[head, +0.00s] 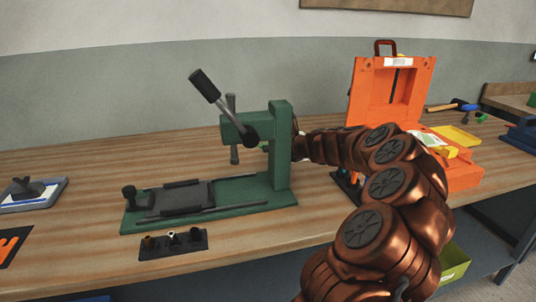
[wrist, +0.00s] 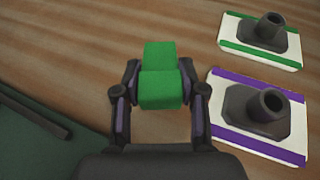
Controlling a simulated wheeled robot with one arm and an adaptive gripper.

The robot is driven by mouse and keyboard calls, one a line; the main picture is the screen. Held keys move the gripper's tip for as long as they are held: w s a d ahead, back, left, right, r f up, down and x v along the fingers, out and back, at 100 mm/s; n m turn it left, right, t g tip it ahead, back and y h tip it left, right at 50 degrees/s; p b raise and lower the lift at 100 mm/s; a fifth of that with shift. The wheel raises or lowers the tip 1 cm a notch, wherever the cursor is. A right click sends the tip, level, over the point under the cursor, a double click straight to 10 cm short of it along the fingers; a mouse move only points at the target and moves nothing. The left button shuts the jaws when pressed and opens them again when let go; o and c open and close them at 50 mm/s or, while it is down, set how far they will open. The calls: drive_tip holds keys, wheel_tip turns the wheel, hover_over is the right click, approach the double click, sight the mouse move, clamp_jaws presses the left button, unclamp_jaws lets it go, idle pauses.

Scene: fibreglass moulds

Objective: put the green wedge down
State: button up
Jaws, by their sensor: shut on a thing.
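In the wrist view my gripper (wrist: 160,94) is shut on the green wedge (wrist: 160,62), with one finger on each side of it. The wedge shows as a bright green block with a lighter near face. Wooden table top (wrist: 95,40) shows around it; I cannot tell whether the wedge touches the table. In the head view the gripper and wedge are hidden behind the green press (head: 282,150), and only my copper arm shows reaching there.
Right of my gripper lie a white plate with green stripes (wrist: 231,42) and one with purple stripes (wrist: 220,83), each with a dark socket. A dark green base (wrist: 30,145) is at left. An open orange case (head: 365,92) stands right of the press. Bare wood lies beyond the wedge.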

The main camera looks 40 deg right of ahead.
drive_tip(key=shift+w+a+f, duration=0.15)
drive_tip(key=shift+w, duration=1.55)
drive_tip(key=shift+s+f+b, duration=0.15)
drive_tip(key=shift+f+b, duration=0.35)
drive_tip(key=shift+f, duration=1.2)
drive_tip(key=shift+f, duration=0.1)
drive_tip(key=o, duration=1.1)
drive_tip(key=shift+o, duration=0.2)
